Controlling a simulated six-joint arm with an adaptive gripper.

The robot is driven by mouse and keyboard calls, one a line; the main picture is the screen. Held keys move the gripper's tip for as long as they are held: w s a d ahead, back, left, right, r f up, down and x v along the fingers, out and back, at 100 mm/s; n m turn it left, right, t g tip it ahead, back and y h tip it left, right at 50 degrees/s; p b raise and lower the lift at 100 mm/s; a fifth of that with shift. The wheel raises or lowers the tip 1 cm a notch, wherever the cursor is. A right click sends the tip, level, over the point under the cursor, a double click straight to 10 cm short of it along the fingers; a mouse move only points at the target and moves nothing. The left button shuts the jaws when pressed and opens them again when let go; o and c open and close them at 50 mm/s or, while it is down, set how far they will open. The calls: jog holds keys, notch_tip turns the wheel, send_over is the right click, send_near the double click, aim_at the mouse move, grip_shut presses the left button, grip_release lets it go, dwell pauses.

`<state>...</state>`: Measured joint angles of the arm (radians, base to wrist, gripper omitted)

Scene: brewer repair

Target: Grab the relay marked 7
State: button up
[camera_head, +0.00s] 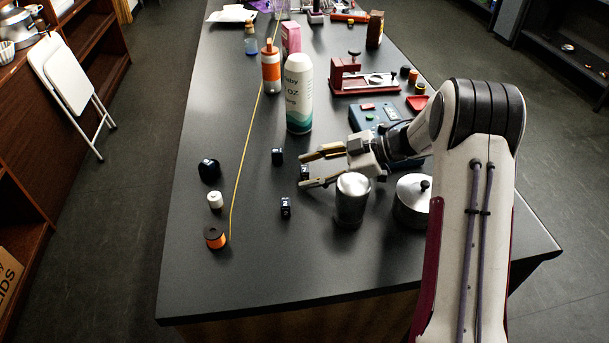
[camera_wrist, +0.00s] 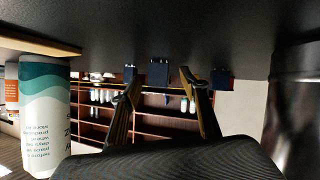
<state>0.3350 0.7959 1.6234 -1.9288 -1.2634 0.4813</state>
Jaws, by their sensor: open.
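Three small dark relay-like blocks stand on the dark table in the head view: an upper block (camera_head: 277,156), a middle block (camera_head: 304,172) and a lower block (camera_head: 286,207). Pale marks show on them, but I cannot read a sure 7 on any. My gripper (camera_head: 303,170) is low over the table, pointing left, with its fingers spread. The middle block is between the fingertips, with no clear contact. In the wrist view, which is upside down, a dark block (camera_wrist: 158,73) shows between my fingers (camera_wrist: 162,88), with another block (camera_wrist: 221,78) to the right.
A metal canister (camera_head: 352,203) stands close below my gripper, beside a lidded pot (camera_head: 411,205). A tall white-green bottle (camera_head: 298,98) is above. A black round object (camera_head: 209,170), a white spool (camera_head: 215,200) and an orange spool (camera_head: 215,238) stand left. The front table (camera_head: 260,280) is clear.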

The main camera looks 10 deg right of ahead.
jog(key=shift+a, duration=0.1)
dwell(0.4)
jog(key=c, duration=1.2)
jog(key=shift+f, duration=0.1)
jog(key=shift+c, duration=0.2)
jog(key=shift+r, duration=0.2)
notch_tip(320, 180, up, 10)
jog(key=shift+f, duration=0.15)
